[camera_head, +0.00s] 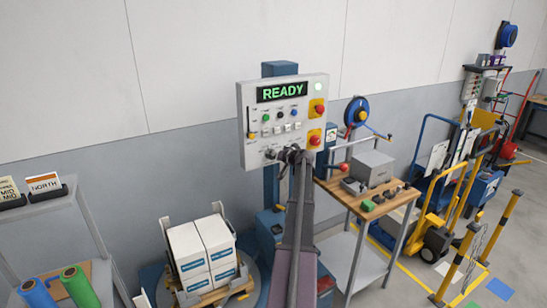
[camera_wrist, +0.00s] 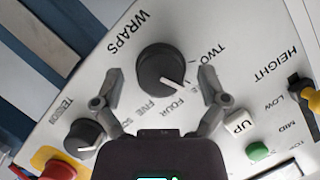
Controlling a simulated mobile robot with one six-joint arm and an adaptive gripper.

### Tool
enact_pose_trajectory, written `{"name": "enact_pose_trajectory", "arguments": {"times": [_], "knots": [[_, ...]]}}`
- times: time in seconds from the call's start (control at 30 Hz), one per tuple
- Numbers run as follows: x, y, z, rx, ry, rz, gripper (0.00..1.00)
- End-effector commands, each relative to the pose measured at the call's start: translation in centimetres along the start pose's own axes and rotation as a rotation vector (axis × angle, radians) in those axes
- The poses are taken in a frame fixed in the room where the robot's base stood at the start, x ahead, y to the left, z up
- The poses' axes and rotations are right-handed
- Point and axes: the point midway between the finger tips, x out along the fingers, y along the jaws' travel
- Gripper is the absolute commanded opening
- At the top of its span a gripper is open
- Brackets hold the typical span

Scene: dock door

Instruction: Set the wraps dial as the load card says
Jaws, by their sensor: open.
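The wraps dial (camera_wrist: 162,66) is a round black knob with a white pointer line on the pale control panel (camera_head: 262,130). In the wrist view its pointer slants to the lower right, toward the FOUR side; the label between TWO and FOUR is mostly hidden by a finger. My gripper (camera_wrist: 160,79) is open, one finger on each side of the dial; I cannot tell whether they touch it. In the head view my gripper (camera_head: 290,154) is at the panel's lower edge and hides the dial. Two cards stand at far left: one reads NORTH (camera_head: 44,184), the other (camera_head: 8,189) shows MID lines, partly cut off.
The panel display (camera_head: 283,92) reads READY. Close to the dial are the TENSION knob (camera_wrist: 84,134), the UP button (camera_wrist: 239,123), a green button (camera_wrist: 257,151) and the HEIGHT selector (camera_wrist: 304,104). Red stop buttons (camera_head: 319,109) sit on the right. A wooden-topped cart (camera_head: 340,190) stands right.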

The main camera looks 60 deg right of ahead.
Motion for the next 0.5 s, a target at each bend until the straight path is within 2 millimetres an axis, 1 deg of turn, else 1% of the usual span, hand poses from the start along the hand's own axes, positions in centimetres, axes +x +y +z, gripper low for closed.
{"name": "enact_pose_trajectory", "arguments": {"times": [0.27,0.5], "knots": [[-0.04,-0.05,0.01,-0.021,0.0,0.009,0.93],[-0.08,-0.21,0.0,-0.133,0.0,0.054,0.93]]}}
